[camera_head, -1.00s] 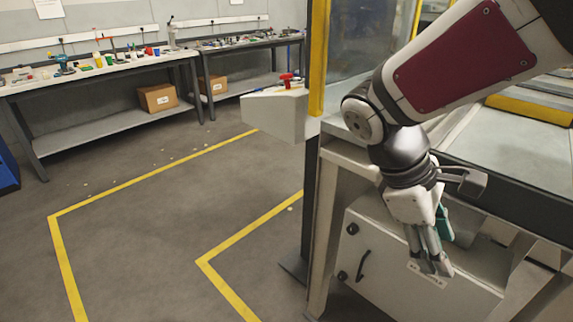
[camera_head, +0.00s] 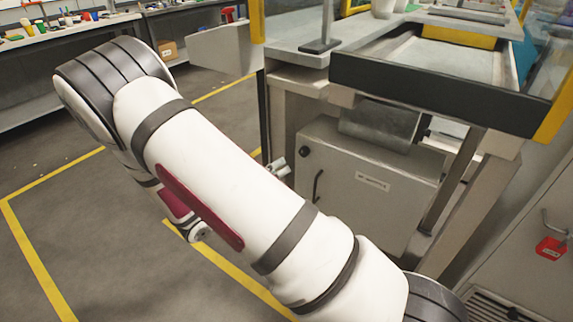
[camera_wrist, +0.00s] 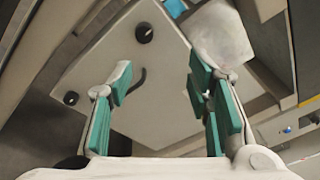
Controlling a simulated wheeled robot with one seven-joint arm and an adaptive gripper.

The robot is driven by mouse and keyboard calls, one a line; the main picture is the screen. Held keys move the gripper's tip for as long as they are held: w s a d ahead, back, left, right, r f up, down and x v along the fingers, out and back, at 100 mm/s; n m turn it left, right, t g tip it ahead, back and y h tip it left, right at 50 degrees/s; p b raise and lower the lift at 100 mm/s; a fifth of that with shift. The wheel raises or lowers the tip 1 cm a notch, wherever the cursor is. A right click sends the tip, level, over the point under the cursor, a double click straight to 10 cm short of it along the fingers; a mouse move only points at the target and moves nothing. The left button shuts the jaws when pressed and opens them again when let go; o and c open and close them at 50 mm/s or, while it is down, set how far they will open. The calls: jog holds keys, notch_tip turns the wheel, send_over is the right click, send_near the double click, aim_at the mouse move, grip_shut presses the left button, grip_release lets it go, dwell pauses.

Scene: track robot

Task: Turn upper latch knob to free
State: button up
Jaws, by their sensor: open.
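The upper latch knob (camera_head: 305,151) is a small black knob at the upper left of a pale grey cabinet door (camera_head: 345,215). In the wrist view the upper knob (camera_wrist: 144,32) shows beyond my gripper (camera_wrist: 160,85), above the space between its fingers. A lower knob (camera_wrist: 71,98) lies to the left of the fingers there; my arm hides it in the head view. A black bar handle (camera_head: 318,185) is on the door. My gripper is open, with green pads apart and nothing between them. In the head view my arm mostly hides it.
The cabinet stands under a bench with a dark-edged tray (camera_head: 440,85). A grey metal box (camera_head: 380,125) hangs just above the cabinet. A bench leg (camera_head: 452,180) is to the right. A red padlock (camera_head: 551,249) hangs farther right. Open floor lies left.

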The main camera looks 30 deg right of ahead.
aim_at(302, 153)
jog(key=shift+n+t, duration=0.7)
jog(key=shift+n, duration=0.2)
jog(key=b+x, duration=0.1)
jog(key=x, duration=0.3)
jog(key=f+b+x, duration=0.1)
jog(key=x, duration=0.3)
jog(key=w+x, duration=0.1)
jog(key=x, duration=0.3)
jog(key=shift+w+d+f+b, duration=0.1)
jog(key=shift+w+f+b, duration=0.05)
jog(key=shift+f+b, duration=0.25)
grip_shut()
